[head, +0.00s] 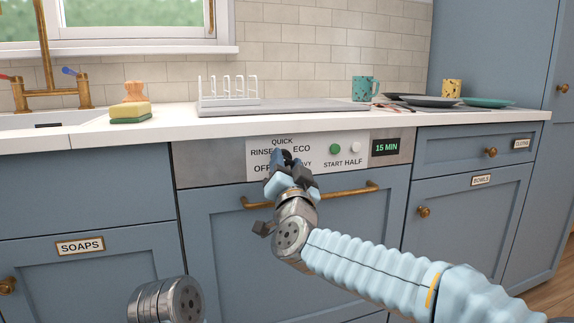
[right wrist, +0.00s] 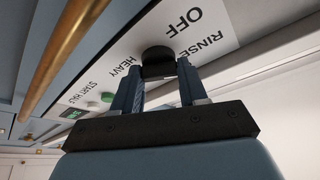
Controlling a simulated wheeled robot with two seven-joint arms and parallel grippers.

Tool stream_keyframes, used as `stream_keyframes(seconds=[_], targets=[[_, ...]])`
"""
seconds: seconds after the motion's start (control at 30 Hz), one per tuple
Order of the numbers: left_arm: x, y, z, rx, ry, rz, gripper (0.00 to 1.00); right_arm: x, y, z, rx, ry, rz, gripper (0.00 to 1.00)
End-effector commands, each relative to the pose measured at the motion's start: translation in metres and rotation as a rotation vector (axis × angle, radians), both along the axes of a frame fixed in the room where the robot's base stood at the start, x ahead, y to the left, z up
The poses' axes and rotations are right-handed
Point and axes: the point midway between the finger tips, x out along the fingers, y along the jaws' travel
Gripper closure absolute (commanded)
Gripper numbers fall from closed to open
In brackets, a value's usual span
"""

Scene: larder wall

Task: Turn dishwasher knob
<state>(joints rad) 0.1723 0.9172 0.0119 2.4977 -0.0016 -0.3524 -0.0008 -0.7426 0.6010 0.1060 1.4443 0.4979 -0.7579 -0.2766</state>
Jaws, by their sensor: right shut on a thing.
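The dishwasher (head: 222,213) has a blue front, with a white label panel (head: 253,147) reading OFF, RINSE, QUICK, ECO and HEAVY around the knob. In the right wrist view the dark round knob (right wrist: 158,55) sits between the two fingers of my right gripper (right wrist: 158,75), which is shut on it. In the head view my right gripper (head: 284,158) reaches up to the panel and covers the knob and part of the lettering. Where the knob points cannot be made out. My left gripper is out of view.
A brass handle bar (head: 355,189) runs just below the panel, close under my right gripper. Green (head: 335,148) and white (head: 355,147) buttons and a 15 MIN display (head: 386,147) lie to the right. The countertop (head: 180,116) overhangs above.

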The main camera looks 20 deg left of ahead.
Motion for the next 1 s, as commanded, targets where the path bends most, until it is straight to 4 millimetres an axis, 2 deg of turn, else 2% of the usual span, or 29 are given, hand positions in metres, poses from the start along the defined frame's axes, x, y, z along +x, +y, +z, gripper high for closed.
stream_keyframes(seconds=[0.03, 0.2, 0.57, 0.67, 1.0], targets=[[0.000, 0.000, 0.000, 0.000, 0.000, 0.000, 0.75, 0.000, -0.001, 0.001, 0.001, -0.001, -0.002, 0.56], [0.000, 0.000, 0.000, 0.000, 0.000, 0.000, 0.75, 0.000, -0.001, 0.000, 0.000, -0.001, -0.001, 0.32], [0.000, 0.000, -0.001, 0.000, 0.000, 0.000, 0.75, -0.006, -0.002, -0.002, -0.001, -0.001, 0.000, 0.32], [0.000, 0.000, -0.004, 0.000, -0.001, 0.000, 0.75, -0.019, -0.008, -0.007, -0.002, -0.001, 0.000, 0.32], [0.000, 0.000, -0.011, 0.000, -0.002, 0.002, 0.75, -0.090, -0.037, -0.035, -0.001, -0.001, 0.000, 0.32]])
